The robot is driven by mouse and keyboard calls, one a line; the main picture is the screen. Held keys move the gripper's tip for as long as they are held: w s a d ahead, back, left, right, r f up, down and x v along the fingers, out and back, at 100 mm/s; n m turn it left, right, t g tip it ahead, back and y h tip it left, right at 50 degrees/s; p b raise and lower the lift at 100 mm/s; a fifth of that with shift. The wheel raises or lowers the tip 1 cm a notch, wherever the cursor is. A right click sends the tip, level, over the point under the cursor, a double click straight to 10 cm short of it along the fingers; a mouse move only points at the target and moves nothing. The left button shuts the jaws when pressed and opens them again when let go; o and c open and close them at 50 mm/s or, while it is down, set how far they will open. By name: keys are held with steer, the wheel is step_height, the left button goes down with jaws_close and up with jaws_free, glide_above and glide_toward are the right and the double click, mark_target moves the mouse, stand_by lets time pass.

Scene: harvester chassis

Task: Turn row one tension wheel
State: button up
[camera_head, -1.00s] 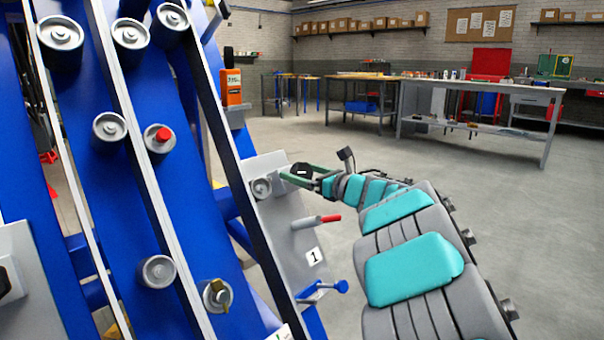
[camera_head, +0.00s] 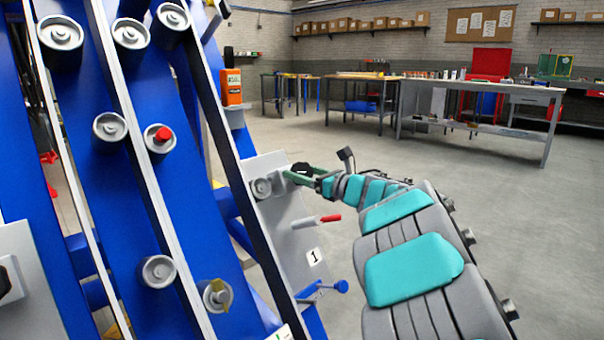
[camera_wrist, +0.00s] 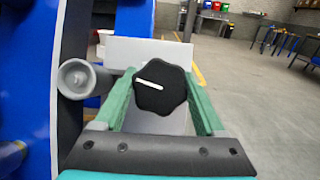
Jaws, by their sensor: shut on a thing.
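The tension wheel (camera_wrist: 160,90) is a black lobed knob with a white pointer line, in front of a light grey plate. In the wrist view its line slants up to the left. My gripper (camera_wrist: 160,84) has a green finger on each side of the knob and is shut on it. In the head view the gripper (camera_head: 299,176) is at the upper part of the grey side plate (camera_head: 290,230), which bears a label "1".
A red-tipped lever (camera_head: 316,221) and a blue-knobbed handle (camera_head: 325,289) stick out below the gripper. A grey roller (camera_head: 262,188) sits just left of it. An orange device (camera_head: 231,88) stands above. Open floor (camera_head: 420,170) lies to the right, with workbenches behind.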

steer(key=shift+f, duration=0.1)
steer(key=shift+f+m+t+h+b, duration=0.1)
steer(key=shift+m+t+h+b, duration=0.25)
steer(key=shift+m+b, duration=0.5)
steer(key=shift+m+t+h+b, duration=0.25)
steer(key=shift+m+h+b, duration=0.25)
steer(key=shift+m, duration=0.45)
steer(key=m+h, duration=0.1)
steer(key=m+h+p, duration=0.1)
steer(key=m, duration=0.1)
steer(key=shift+r+m+t, duration=0.3)
steer(key=shift+r+t, duration=0.05)
steer(key=shift+t, duration=0.05)
steer(key=m+h+p, duration=0.1)
steer(key=m+p, duration=0.2)
steer(key=m+h+p, duration=0.2)
steer(key=m+p, duration=0.1)
steer(key=p, duration=0.1)
steer(key=shift+r, duration=0.15)
steer(key=shift+m+h+p, duration=0.65)
steer(key=shift+m+p, duration=0.3)
steer(key=shift+m, duration=0.05)
steer(key=shift+d+f+m+h+p, duration=0.1)
steer(key=shift+f+m+h+p, duration=0.25)
steer(key=shift+m+p, duration=0.65)
steer(key=shift+f, duration=0.1)
